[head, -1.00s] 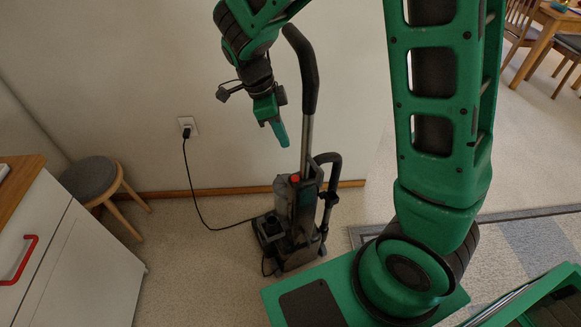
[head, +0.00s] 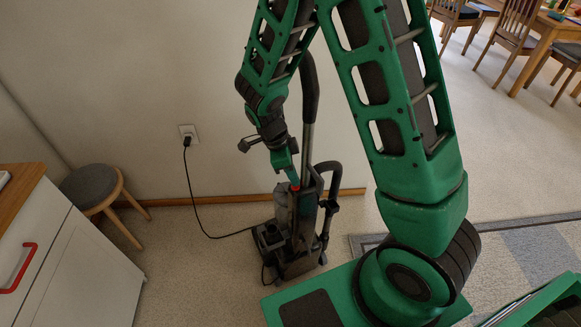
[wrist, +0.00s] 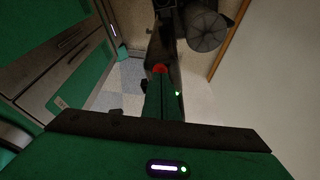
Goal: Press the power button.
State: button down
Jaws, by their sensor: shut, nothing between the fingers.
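An upright vacuum cleaner (head: 298,232), dark grey with a tall black handle, stands on the floor near the wall. Its red power button (head: 295,188) shows as a small red spot on top of the body. My gripper (head: 292,178) is shut and empty, pointing down right over the button. In the wrist view, the red button (wrist: 160,68) shows just beyond the shut green fingertips (wrist: 162,77), which hide part of it. I cannot tell whether the fingertips touch it.
The vacuum's cord runs to a wall outlet (head: 188,133). A round stool (head: 88,185) and a white cabinet (head: 70,260) with a red handle stand at left. The vacuum's handle (head: 310,90) rises close behind my arm. Carpet between stool and vacuum holds only the cord.

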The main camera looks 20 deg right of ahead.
jog(key=shift+f, duration=0.4)
jog(key=shift+s+f, duration=0.1)
jog(key=shift+f, duration=0.45)
jog(key=shift+s+f, duration=0.1)
jog(key=shift+f, duration=0.1)
jog(key=shift+s, duration=0.15)
jog(key=shift+w+r, duration=0.25)
jog(key=shift+r, duration=0.1)
jog(key=d+v, duration=0.1)
jog(key=v, duration=1.2)
jog(key=shift+r, duration=0.55)
